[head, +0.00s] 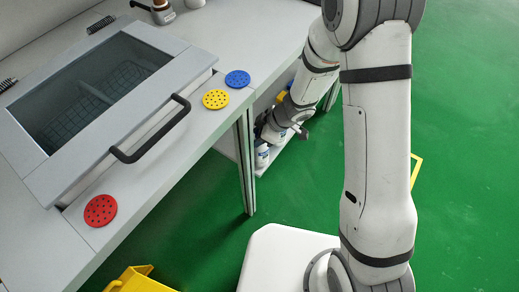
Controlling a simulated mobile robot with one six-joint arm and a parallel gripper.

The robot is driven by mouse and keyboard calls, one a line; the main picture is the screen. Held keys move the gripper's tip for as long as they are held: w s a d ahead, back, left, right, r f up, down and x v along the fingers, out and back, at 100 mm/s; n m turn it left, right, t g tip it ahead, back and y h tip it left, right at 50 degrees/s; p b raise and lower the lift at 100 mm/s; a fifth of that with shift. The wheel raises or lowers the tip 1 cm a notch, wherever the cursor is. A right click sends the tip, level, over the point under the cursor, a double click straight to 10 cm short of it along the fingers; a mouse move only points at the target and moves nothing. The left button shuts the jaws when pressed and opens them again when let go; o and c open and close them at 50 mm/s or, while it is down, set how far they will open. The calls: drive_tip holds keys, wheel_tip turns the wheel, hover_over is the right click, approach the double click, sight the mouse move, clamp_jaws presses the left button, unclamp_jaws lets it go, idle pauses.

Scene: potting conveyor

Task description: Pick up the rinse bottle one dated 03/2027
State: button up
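White bottles with blue markings (262,156) stand on a low shelf under the worktop. They are small in the head view and partly hidden by my wrist and a table leg. No date can be read on them, so I cannot tell which one is dated 03/2027. My gripper (264,131) is down at this shelf, reaching in from the right just above the bottles. Its fingers are too small and covered to show whether they are open or shut, or touching a bottle.
The worktop edge and a metal leg (245,160) stand close left of my gripper. Above are a glass-lidded basin with a black handle (150,130) and blue (237,78), yellow (216,99) and red (100,210) discs. Green floor (465,150) is open at right.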

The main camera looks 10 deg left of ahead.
drive_tip(key=shift+d, duration=0.1)
clamp_jaws()
idle(0.5)
